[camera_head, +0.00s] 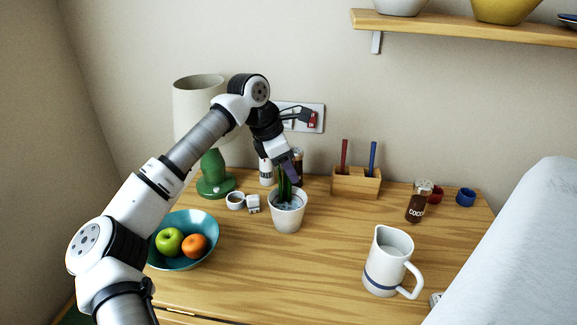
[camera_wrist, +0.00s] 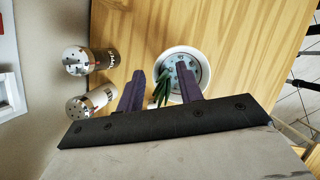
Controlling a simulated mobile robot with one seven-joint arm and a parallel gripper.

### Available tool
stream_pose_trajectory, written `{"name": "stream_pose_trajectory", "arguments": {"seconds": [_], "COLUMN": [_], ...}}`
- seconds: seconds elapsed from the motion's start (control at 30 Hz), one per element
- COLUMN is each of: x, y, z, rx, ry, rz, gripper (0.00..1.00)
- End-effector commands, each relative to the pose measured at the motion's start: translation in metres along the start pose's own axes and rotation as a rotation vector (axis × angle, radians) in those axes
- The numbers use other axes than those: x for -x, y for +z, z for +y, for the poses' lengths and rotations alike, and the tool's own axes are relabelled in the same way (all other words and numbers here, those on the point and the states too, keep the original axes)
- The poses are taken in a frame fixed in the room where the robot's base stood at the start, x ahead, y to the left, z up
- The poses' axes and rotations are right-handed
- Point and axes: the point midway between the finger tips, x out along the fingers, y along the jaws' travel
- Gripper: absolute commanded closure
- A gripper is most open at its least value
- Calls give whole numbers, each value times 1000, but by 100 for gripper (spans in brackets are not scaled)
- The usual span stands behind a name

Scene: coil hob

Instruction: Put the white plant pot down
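The white plant pot (camera_head: 287,219) stands upright on the wooden table, near the middle. It holds green leaves and pale bluish filling. My gripper (camera_head: 291,178) is just above it, pointing down, its fingers close to the leaves. In the wrist view my gripper (camera_wrist: 160,67) has its two purple fingers apart. The right finger overlaps the pot (camera_wrist: 206,63), and the left finger is outside its rim with bare wood showing between. Green leaves show between the fingers. I see no finger pressing on the pot. My gripper hides part of the leaves in the head view.
A green lamp (camera_head: 213,172), a small white cup (camera_head: 235,201) and a teal fruit bowl (camera_head: 203,224) are left. Two shakers (camera_wrist: 90,62) stand behind the pot. A wooden pen holder (camera_head: 356,184), cocoa jar (camera_head: 415,208) and white jug (camera_head: 383,270) are right. Front-middle wood is clear.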

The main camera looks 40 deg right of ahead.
Motion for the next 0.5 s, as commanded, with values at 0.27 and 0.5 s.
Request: {"name": "stream_pose_trajectory", "arguments": {"seconds": [0.27, 0.5], "x": [1, 26], "y": [0, 1], "z": [0, 1], "rx": [0, 1], "ry": [0, 3], "rz": [0, 1], "gripper": [61, 61]}}
